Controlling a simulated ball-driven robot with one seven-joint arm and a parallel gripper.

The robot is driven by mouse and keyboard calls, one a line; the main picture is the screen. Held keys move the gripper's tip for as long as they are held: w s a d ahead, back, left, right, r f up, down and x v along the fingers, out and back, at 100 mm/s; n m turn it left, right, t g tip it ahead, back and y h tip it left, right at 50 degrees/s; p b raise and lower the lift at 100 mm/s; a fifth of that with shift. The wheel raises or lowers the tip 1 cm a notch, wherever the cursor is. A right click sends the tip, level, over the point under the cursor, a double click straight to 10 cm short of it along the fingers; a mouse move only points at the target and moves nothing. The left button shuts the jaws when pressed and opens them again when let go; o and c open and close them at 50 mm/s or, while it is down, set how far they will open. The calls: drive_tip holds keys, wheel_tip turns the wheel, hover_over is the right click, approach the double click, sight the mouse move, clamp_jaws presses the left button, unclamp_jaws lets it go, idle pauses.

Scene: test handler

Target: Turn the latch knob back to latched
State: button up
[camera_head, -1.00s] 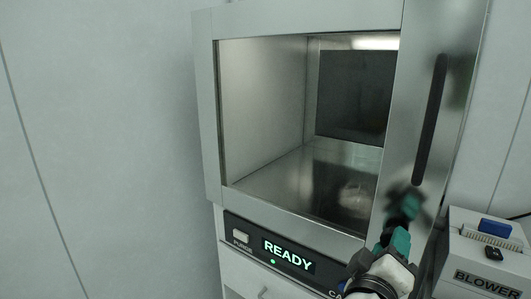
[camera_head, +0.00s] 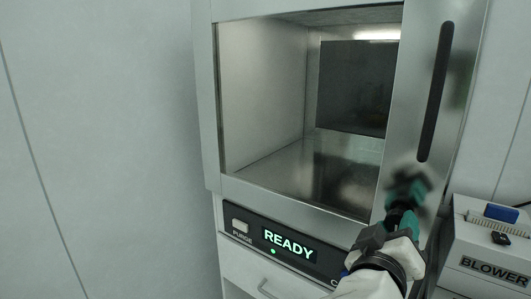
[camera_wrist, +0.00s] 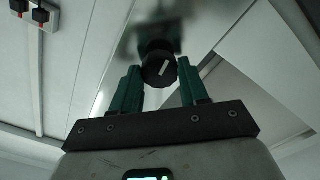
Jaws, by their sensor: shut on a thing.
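The latch knob (camera_wrist: 159,68) is round and black with a white pointer line, slightly tilted from upright in the wrist view. It is on the steel door panel below the long dark handle (camera_head: 436,90). My gripper (camera_wrist: 161,72) has green fingers on either side of the knob and is shut on it. In the head view my gripper (camera_head: 403,203) is at the lower part of the door panel and hides most of the knob, and a blurred green and dark reflection shows in the steel just above.
The steel chamber (camera_head: 207,110) has a window to the left of the panel. A lit READY display (camera_head: 289,245) and a PURGE button (camera_head: 240,226) are below it. A BLOWER box (camera_head: 490,262) stands close to the right of my arm. The left wall side is clear.

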drive_tip(key=shift+f+m+b, duration=0.4)
drive_tip(key=shift+m+b, duration=0.1)
drive_tip(key=shift+b, duration=0.15)
drive_tip(key=o, duration=0.5)
drive_tip(key=shift+r+p, duration=0.3)
drive_tip(key=shift+r, duration=0.05)
drive_tip(key=shift+o, duration=0.2)
drive_tip(key=v, duration=0.5)
drive_tip(key=shift+s+a, duration=0.1)
